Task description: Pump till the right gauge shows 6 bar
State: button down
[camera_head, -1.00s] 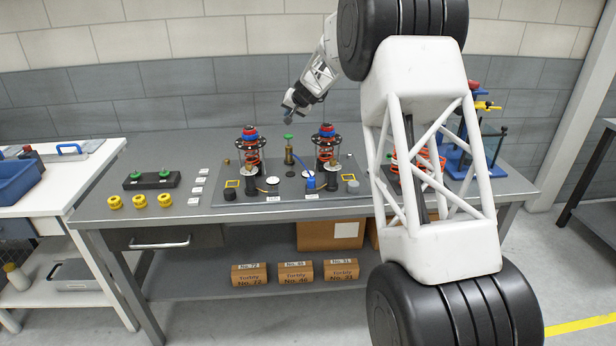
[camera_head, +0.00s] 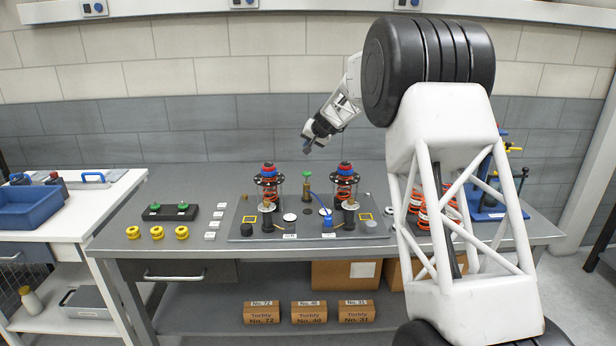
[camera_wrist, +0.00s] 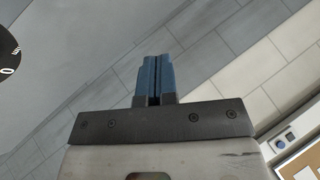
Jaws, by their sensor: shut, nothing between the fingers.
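A brass pump-like cylinder with a green knob (camera_head: 307,174) stands on the grey fixture plate (camera_head: 240,232), between two spring units.
A blue hose runs to a blue block (camera_head: 328,222) at the plate's front. A dark-rimmed dial (camera_wrist: 6,68) with a 0 is cut off in the wrist view.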

aim_at(307, 172)
jog(key=shift+r, duration=0.4)
jog(key=shift+f, duration=0.1)
jog(key=shift+f, duration=4.25)
jog(key=shift+f, duration=1.75)
dwell(1.5)
